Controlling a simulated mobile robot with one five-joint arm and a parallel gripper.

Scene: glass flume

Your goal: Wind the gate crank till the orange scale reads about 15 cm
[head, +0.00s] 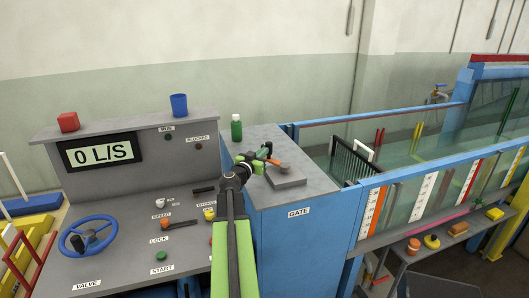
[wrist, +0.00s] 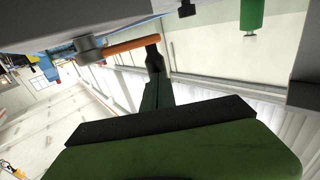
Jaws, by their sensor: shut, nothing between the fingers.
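The gate crank has an orange arm (head: 274,162) on the grey top of the blue GATE cabinet (head: 299,212). In the wrist view, the orange arm (wrist: 130,45) runs from a grey hub (wrist: 88,48). My gripper (head: 266,160) is shut at the crank, with nothing seen held between its fingers. Its dark fingertip (wrist: 154,58) appears right by the outer end of the orange arm; I cannot tell whether they touch. The orange scale (head: 375,211) is on the flume's near side, right of the cabinet; its reading is too small to make out.
A green bottle (head: 236,128) stands behind the crank. At left is a console with a blue valve wheel (head: 87,236) and a display (head: 100,152) reading 0 L/S. A red block (head: 68,122) and blue cup (head: 179,105) stand on its top. A dark grille (head: 352,160) is in the flume.

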